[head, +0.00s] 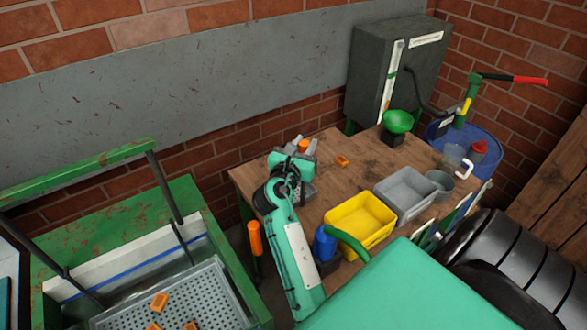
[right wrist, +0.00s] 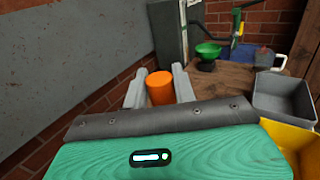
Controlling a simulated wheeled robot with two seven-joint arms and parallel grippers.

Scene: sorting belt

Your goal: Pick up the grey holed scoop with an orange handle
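An orange cylindrical handle (right wrist: 160,88) stands between the two pale fingers of my right gripper (right wrist: 158,90) in the right wrist view. It fills the gap and seems to touch both fingers. My left gripper is not in view.
A yellow bin (head: 358,222) and a grey bin (head: 405,193) sit on the wooden table (head: 350,180). A green funnel (head: 397,121) stands behind. Another orange handle (head: 255,238) is upright at the table's left side. A perforated tray (head: 190,295) holds orange pieces.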

